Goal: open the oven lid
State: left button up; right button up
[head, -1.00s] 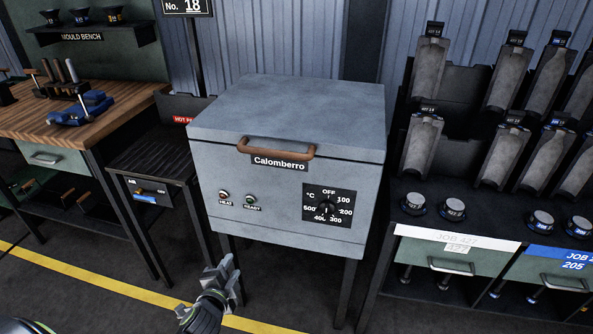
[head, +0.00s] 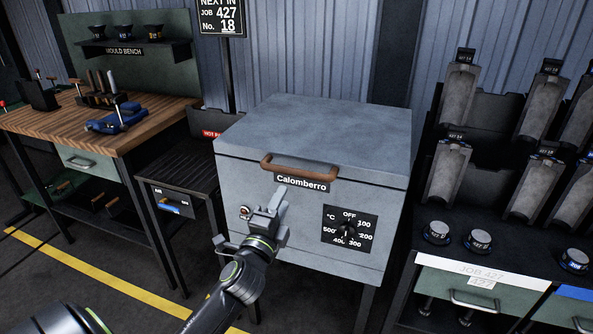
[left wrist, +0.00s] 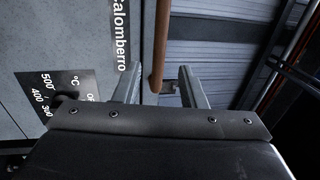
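The oven is a grey box labelled Calomberro, and its lid (head: 320,135) is shut. A brown handle (head: 298,169) runs along the lid's front edge. My left gripper (head: 277,200) is in front of the oven's front face, below the handle and near the label. In the left wrist view the gripper (left wrist: 158,88) is open, with its two fingers apart. The handle (left wrist: 160,45) shows ahead, between the lines of the fingers, and I see no grip on it. My right gripper does not show.
A temperature dial (head: 347,231) sits on the oven's front right. A slatted side table (head: 180,172) and the wooden mould bench (head: 75,125) stand to the left. A rack with several moulds (head: 455,175) stands to the right.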

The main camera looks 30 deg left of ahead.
aim_at(295, 175)
pick_arm(q)
jog(key=p+x, duration=0.1)
jog(key=x, duration=0.9)
jog(key=shift+w+a, duration=0.15)
jog(key=shift+w, duration=0.1)
jog(key=shift+c, duration=0.5)
grip_shut()
